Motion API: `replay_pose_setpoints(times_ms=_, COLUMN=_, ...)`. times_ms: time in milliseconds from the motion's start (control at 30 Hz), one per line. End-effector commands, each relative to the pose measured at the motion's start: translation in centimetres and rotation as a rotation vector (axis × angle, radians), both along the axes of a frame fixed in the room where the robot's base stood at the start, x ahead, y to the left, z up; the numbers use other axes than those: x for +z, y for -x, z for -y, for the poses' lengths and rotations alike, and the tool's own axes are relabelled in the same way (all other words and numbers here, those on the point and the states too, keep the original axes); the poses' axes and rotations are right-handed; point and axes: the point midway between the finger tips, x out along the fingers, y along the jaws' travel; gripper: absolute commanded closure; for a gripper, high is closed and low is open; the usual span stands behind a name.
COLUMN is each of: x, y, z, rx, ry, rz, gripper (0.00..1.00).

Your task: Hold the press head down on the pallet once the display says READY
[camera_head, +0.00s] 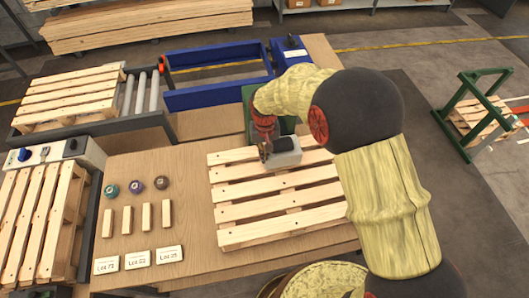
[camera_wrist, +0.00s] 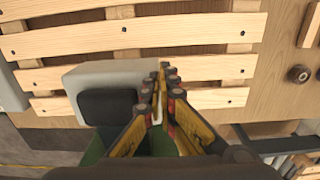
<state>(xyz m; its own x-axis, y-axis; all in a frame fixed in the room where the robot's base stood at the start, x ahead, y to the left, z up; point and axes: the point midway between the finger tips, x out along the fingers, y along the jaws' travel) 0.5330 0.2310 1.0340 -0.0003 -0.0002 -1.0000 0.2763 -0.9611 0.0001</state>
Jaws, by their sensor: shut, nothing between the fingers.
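The pallet (camera_head: 277,206) lies flat on the wooden table, and its slats also show in the wrist view (camera_wrist: 130,39). The press head is a grey block (camera_head: 285,153) over the pallet's far edge, in front of a green stand (camera_head: 250,110); in the wrist view it is a pale block (camera_wrist: 100,78) with a black part. My gripper (camera_head: 265,153) is shut and empty at the head's left side; in the wrist view its fingertips (camera_wrist: 165,75) overlap the block's edge. I cannot tell if they touch it, or whether the head touches the pallet. No READY text is legible.
Three round knobs (camera_head: 135,185), several wooden blocks (camera_head: 127,218) and three lot cards (camera_head: 138,257) lie left of the pallet. A roller conveyor (camera_head: 140,95) with another pallet and a blue frame (camera_head: 215,95) stand behind. A control box (camera_head: 70,147) is at left.

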Motion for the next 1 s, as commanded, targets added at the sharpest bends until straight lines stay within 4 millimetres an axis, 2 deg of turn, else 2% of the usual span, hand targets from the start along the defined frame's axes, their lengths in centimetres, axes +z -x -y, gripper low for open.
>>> replay_pose_setpoints(times_ms=233, x=-0.5, y=0.0, z=0.0, rx=0.0, ry=0.0, rz=-0.001, gripper=1.0)
replay_pose_setpoints(times_ms=500, x=-4.5, y=0.1, z=0.0, rx=0.0, ry=0.001, rz=-0.003, gripper=1.0)
replay_pose_setpoints(times_ms=1000, x=-4.8, y=0.3, z=0.1, rx=0.0, ry=0.003, rz=-0.007, gripper=1.0)
